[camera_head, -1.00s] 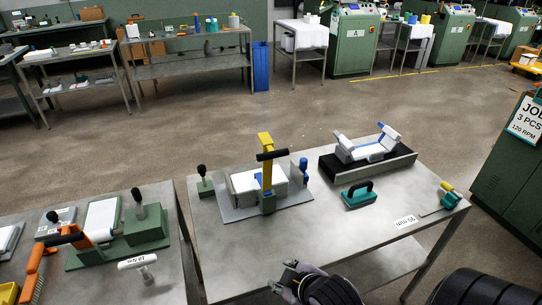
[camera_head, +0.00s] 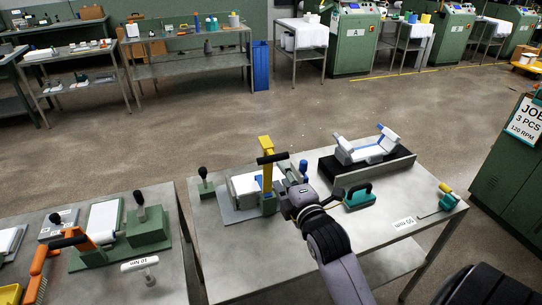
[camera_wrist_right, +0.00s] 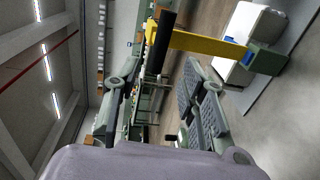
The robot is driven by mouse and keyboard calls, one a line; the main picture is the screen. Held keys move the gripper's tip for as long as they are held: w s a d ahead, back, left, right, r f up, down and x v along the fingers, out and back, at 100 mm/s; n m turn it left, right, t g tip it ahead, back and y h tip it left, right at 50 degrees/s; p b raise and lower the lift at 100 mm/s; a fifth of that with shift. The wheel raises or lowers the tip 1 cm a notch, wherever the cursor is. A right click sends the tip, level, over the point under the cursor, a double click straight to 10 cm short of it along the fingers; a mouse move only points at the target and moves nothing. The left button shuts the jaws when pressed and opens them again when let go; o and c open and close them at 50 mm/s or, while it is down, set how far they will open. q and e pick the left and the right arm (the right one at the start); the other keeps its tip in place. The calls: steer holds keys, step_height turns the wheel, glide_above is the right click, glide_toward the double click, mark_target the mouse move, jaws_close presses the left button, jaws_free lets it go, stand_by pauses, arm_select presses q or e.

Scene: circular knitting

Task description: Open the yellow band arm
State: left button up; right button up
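The yellow band arm (camera_head: 266,172) stands upright on a grey fixture with a white block (camera_head: 244,184), on the middle table. A black handle (camera_head: 272,158) crosses its top. In the right wrist view the yellow arm (camera_wrist_right: 210,44) runs sideways, with the black handle (camera_wrist_right: 161,42) at its end. My right gripper (camera_head: 287,174) is just right of the band arm, slightly below the handle. In the wrist view its fingers (camera_wrist_right: 158,85) are spread, with the handle ahead between their lines and no visible contact. My left gripper is not in view.
A black tray with a white and blue cradle (camera_head: 367,150) stands at the back right.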

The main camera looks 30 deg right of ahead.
mark_target(272, 161)
steer(key=p+x, duration=0.1)
steer(key=x, duration=0.8)
steer(key=shift+w+p, duration=0.2)
steer(key=shift+p, duration=0.15)
steer(key=shift+f, duration=0.1)
jaws_close()
steer(key=shift+f, duration=0.1)
